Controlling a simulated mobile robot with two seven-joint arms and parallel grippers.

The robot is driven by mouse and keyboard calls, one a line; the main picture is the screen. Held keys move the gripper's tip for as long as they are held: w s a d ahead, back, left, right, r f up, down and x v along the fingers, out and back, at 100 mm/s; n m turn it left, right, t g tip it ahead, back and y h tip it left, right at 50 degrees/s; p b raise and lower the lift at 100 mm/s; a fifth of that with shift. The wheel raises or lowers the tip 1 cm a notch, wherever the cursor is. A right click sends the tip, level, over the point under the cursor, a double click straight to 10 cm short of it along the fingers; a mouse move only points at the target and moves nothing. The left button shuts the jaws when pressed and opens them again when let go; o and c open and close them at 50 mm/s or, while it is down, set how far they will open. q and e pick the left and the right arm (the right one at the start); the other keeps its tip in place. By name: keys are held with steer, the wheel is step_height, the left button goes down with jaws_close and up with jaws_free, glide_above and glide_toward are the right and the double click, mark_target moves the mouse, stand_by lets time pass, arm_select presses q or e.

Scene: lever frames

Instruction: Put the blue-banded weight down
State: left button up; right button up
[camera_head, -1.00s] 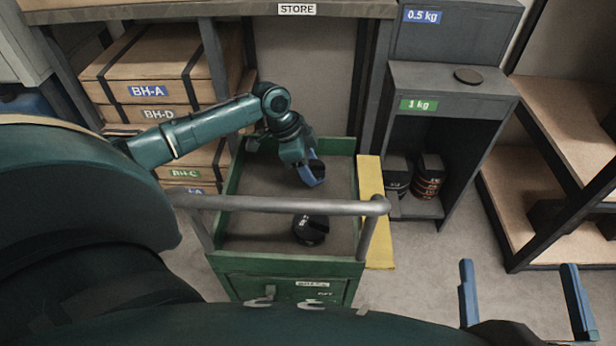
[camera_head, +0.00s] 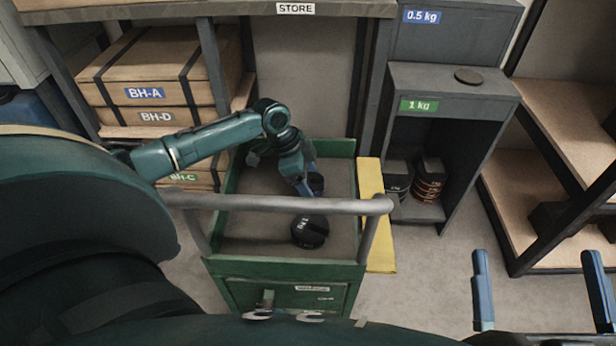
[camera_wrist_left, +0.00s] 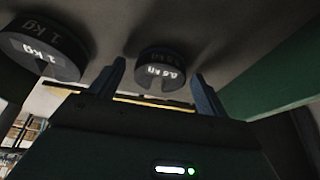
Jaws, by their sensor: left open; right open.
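My left gripper (camera_head: 306,185) is open, low inside the green trolley (camera_head: 345,147). A small dark weight (camera_head: 316,183) shows at its fingertips. In the left wrist view the small weight marked 0.5 kg (camera_wrist_left: 162,62) rests on the dark tray surface, just beyond and between the spread fingers. No blue band can be made out on it. A larger dark weight (camera_head: 310,231) lies near the trolley's handle side; in the left wrist view a weight marked 1 kg (camera_wrist_left: 38,58) is at the left. My right gripper (camera_head: 540,288) is open and empty over the floor at lower right.
The trolley's grey handle rail (camera_head: 280,203) crosses in front of my left gripper. A yellow strip (camera_head: 378,215) lies along the trolley's right side. A grey cabinet (camera_head: 455,100) holds several weights in its lower bay (camera_head: 429,180). Strapped wooden boxes (camera_head: 165,75) stand behind left.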

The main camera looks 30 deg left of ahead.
arm_select(q)
steer(key=shift+r, duration=0.15)
steer(key=p+v, duration=0.2)
steer(key=v, duration=0.2)
steer(key=shift+r, duration=0.1)
steer(key=p+v, duration=0.3)
steer(key=v, duration=0.4)
steer(key=shift+r, duration=0.3)
arm_select(e)
steer(key=shift+s+d+f+g+h, duration=0.2)
steer(key=shift+f+g+h, duration=0.1)
steer(key=shift+f+h, duration=0.1)
steer(key=shift+s+d+f+g+h, duration=0.1)
steer(key=shift+s+f+g+h, duration=0.05)
steer(key=shift+f+g+h, duration=0.2)
arm_select(q)
steer(key=shift+s+a, duration=0.1)
steer(key=shift+a, duration=0.05)
